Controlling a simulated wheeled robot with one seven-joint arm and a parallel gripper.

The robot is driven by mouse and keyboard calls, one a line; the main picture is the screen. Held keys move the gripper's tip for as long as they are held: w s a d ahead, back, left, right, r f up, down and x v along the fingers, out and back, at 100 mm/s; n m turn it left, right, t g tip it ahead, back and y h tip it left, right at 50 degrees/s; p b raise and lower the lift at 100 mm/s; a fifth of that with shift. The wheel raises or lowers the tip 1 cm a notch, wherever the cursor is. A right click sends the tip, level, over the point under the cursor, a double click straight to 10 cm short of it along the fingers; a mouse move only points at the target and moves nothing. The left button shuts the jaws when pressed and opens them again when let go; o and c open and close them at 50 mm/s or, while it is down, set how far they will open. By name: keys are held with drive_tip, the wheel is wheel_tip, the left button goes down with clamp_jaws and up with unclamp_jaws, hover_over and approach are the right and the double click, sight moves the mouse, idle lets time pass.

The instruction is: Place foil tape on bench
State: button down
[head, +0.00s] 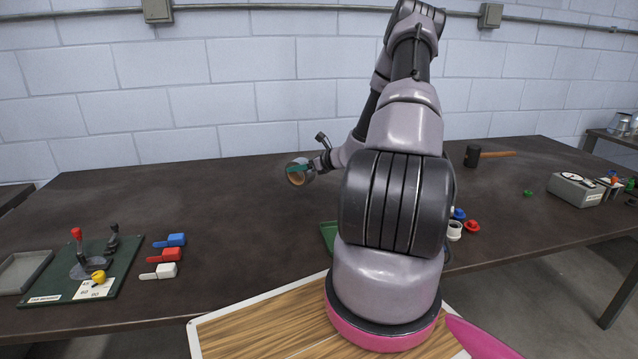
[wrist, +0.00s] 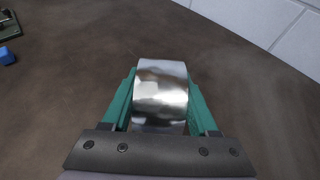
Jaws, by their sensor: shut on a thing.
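The foil tape is a shiny silver roll (wrist: 160,92) held between the green fingers of my gripper (wrist: 160,105) in the wrist view. In the head view the roll (head: 297,178) shows its brown core, with my gripper (head: 300,169) around it near the back middle of the bench. The dark brown bench (head: 230,200) spans the room in front of the wall. I cannot tell whether the roll touches the bench top or hangs just above it.
A green board with levers (head: 105,262) and blue, red and white clips (head: 167,256) lie at the left. A mallet (head: 490,155) and a grey meter box (head: 577,188) are at the right. Small red, white and blue parts (head: 471,226) sit beside my arm. The bench's left middle is clear.

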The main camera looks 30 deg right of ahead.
sight(299, 180)
drive_tip(key=shift+f, duration=2.75)
drive_tip(key=shift+f, duration=0.15)
drive_tip(key=shift+c, duration=0.8)
unclamp_jaws()
